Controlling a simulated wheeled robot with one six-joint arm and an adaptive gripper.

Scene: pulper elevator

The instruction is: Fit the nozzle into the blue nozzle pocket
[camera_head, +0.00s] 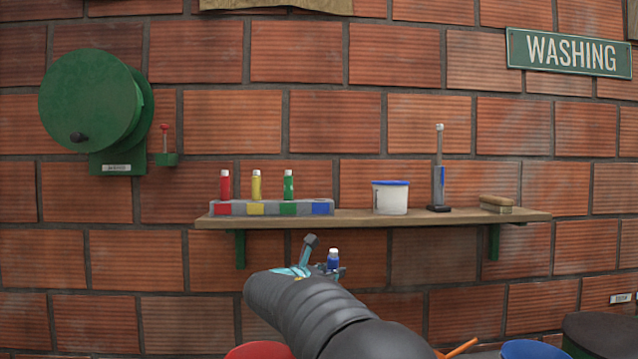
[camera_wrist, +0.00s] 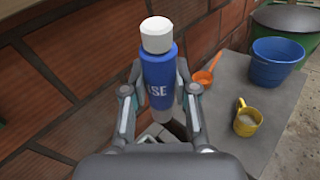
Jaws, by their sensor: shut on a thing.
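The blue nozzle (camera_wrist: 160,78) has a white cap and is held upright between the two fingers of my gripper (camera_wrist: 161,92) in the wrist view. In the head view the nozzle (camera_head: 333,259) shows above my arm, in front of and lower than the shelf. A grey rack (camera_head: 239,208) stands on the left of the shelf. Its front has red, yellow, green and blue squares. The red nozzle (camera_head: 225,185), yellow nozzle (camera_head: 256,186) and green nozzle (camera_head: 288,187) stand in it. The blue nozzle pocket (camera_head: 319,208), at the right end, has no nozzle standing in it.
On the wooden shelf (camera_head: 450,219) stand a white tub (camera_head: 390,199), a grey upright tool (camera_head: 438,180) and a brush (camera_head: 496,204). The wrist view shows a blue bucket (camera_wrist: 275,65), yellow mug (camera_wrist: 247,121) and orange scoop (camera_wrist: 205,78) on a grey surface (camera_wrist: 232,85).

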